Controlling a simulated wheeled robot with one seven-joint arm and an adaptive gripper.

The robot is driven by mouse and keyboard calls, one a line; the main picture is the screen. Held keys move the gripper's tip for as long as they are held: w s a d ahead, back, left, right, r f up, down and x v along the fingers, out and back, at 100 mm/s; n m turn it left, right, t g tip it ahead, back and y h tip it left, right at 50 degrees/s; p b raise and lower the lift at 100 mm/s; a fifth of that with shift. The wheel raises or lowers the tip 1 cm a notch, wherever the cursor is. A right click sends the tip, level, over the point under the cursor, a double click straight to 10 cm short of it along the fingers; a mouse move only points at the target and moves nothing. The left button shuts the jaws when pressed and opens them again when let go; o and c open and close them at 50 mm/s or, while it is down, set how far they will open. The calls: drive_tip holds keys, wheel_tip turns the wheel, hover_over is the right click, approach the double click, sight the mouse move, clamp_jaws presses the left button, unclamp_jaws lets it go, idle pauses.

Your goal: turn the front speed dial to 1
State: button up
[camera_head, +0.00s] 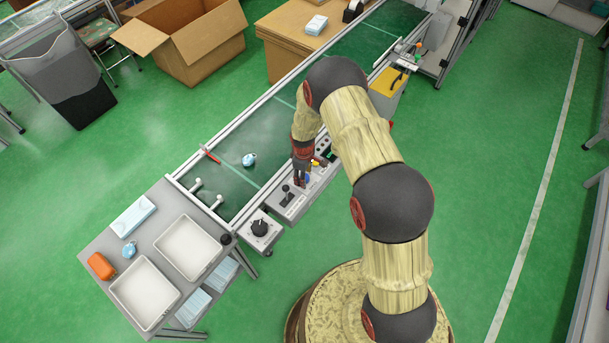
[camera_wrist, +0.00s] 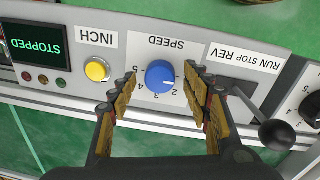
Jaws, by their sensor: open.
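The blue speed dial (camera_wrist: 160,75) is on a grey control panel (camera_wrist: 210,32), which appears upside down in the wrist view. Numbers ring the dial, with 3 near its lower side. I see no clear contact. In the head view my gripper (camera_head: 302,182) is low over the panel (camera_head: 294,208) beside the conveyor and hides part of it.
A yellow INCH button (camera_wrist: 97,70) and a display reading STOPPED (camera_wrist: 40,48) are left of the dial. A black-knobbed lever (camera_wrist: 276,134) stands to the right. Another box with a black dial (camera_head: 260,228) sits nearby. A blue item (camera_head: 249,160) lies on the green belt.

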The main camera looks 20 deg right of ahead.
wheel_tip(320, 180, up, 12)
drive_tip(key=shift+s+a, duration=0.2)
drive_tip(key=shift+s, duration=0.05)
idle(0.4)
idle(0.4)
